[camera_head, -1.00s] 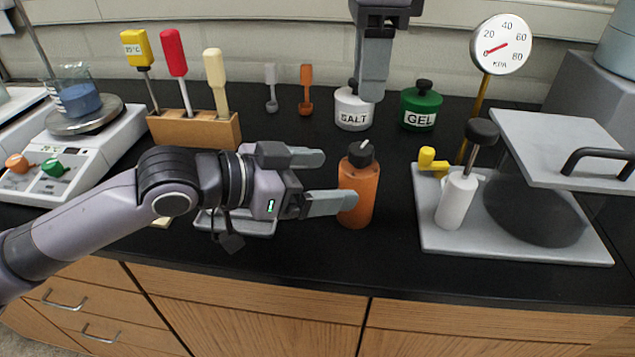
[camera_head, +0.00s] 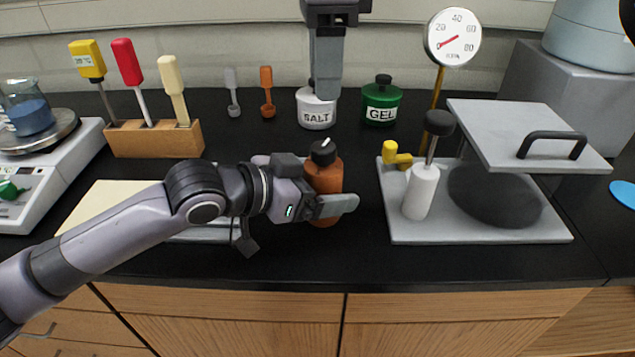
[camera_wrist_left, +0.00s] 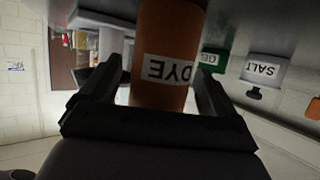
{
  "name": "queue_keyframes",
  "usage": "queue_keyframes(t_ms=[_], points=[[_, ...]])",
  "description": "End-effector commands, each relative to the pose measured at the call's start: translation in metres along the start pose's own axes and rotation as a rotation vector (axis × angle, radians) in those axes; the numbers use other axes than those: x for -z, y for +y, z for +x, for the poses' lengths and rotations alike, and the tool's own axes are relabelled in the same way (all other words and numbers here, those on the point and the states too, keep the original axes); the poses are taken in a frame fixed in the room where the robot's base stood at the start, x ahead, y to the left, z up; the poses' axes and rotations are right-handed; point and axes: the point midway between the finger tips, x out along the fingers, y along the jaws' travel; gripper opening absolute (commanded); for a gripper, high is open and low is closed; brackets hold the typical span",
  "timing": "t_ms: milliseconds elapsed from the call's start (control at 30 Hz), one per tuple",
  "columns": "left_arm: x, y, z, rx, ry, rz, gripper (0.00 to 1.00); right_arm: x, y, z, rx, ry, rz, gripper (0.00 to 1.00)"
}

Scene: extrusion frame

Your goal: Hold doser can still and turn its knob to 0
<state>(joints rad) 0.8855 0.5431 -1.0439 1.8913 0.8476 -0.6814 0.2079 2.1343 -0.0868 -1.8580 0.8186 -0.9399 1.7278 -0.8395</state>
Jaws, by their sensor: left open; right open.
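The doser can is an orange bottle (camera_head: 325,179) with a black knob (camera_head: 323,152) on top that bears a white pointer mark. It stands upright on the black bench. My left gripper (camera_head: 328,192) is open around the can's body. The near finger passes in front of the can; the far finger is mostly hidden. In the left wrist view the orange can (camera_wrist_left: 166,35), labelled DYE, lies between the two open fingers (camera_wrist_left: 160,85). My right gripper (camera_head: 328,85) points down, apart from the can, in front of the salt jar. The knob's scale cannot be read.
Behind stand the salt jar (camera_head: 316,112) and green gel jar (camera_head: 381,103). To the right is a grey base plate (camera_head: 470,232) with a white-handled pump and gauge (camera_head: 452,37). A wooden tool rack (camera_head: 155,139) stands left. The bench front is clear.

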Motion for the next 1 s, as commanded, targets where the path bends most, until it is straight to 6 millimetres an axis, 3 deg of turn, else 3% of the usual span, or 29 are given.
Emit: queue_keyframes(t_ms=[67, 267, 333, 567, 1000], points=[[0.000, 0.000, 0.000, 0.000, 0.000, 0.000, 0.90, 0.000, 0.000, 0.000, 0.000, 0.000, 0.000, 0.43], [0.000, 0.000, 0.000, 0.000, 0.000, 0.000, 0.30, 0.000, 0.000, 0.000, 0.000, 0.000, 0.000, 0.43], [0.000, 0.000, 0.000, 0.000, 0.000, 0.000, 0.30, 0.000, 0.000, 0.000, 0.000, 0.000, 0.000, 0.48], [0.000, 0.000, 0.000, 0.000, 0.000, 0.000, 0.30, 0.002, 0.003, 0.005, 0.000, -0.004, 0.066, 0.48], [0.000, 0.000, 0.000, -0.001, 0.000, -0.001, 0.30, 0.012, 0.023, 0.017, 0.079, -0.086, 0.519, 0.48]])
